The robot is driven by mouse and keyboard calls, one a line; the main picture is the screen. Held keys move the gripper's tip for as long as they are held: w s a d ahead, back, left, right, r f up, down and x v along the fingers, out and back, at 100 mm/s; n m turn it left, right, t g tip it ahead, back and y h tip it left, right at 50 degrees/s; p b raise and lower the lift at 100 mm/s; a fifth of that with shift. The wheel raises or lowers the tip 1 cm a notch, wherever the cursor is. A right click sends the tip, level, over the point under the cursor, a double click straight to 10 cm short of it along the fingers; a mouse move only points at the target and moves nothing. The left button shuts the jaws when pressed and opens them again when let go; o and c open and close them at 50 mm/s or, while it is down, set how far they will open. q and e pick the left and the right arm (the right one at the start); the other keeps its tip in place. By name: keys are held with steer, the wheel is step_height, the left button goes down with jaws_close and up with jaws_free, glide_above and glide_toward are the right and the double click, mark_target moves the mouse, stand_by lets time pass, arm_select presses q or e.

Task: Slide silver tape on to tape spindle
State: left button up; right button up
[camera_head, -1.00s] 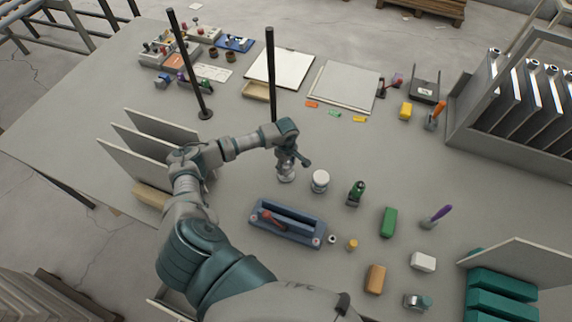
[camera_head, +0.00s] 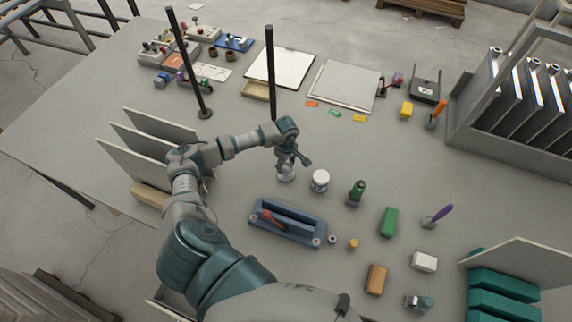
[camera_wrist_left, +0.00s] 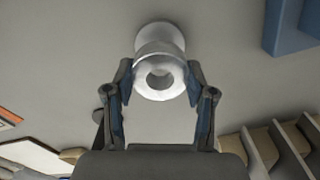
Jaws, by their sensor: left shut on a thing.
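A shiny silver tape roll (camera_head: 286,174) is under my left gripper (camera_head: 288,162), a little left of a white-topped round jar (camera_head: 320,179). In the left wrist view the silver tape (camera_wrist_left: 160,78) sits between the fingertips of my left gripper (camera_wrist_left: 160,85), which is shut on its sides. Its open hole faces the camera. A second pale round shape (camera_wrist_left: 160,36) lies just beyond it, and I cannot tell whether it is part of the roll. I cannot tell for certain which thing is the tape spindle. My right gripper is not in view.
Two tall black posts (camera_head: 271,75) (camera_head: 187,65) rise behind the arm. A blue tray (camera_head: 287,237) with a red-handled tool lies in front. Upright grey panels (camera_head: 150,135) stand at left. Small items are scattered to the right. The table behind the jar is mostly clear.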

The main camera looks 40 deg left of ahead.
mark_target(286, 170)
arm_select(q)
steer(key=shift+f+b, duration=1.95)
steer(key=shift+f, duration=0.25)
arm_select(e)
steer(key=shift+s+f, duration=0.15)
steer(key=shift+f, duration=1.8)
arm_select(q)
steer(key=o, duration=1.2)
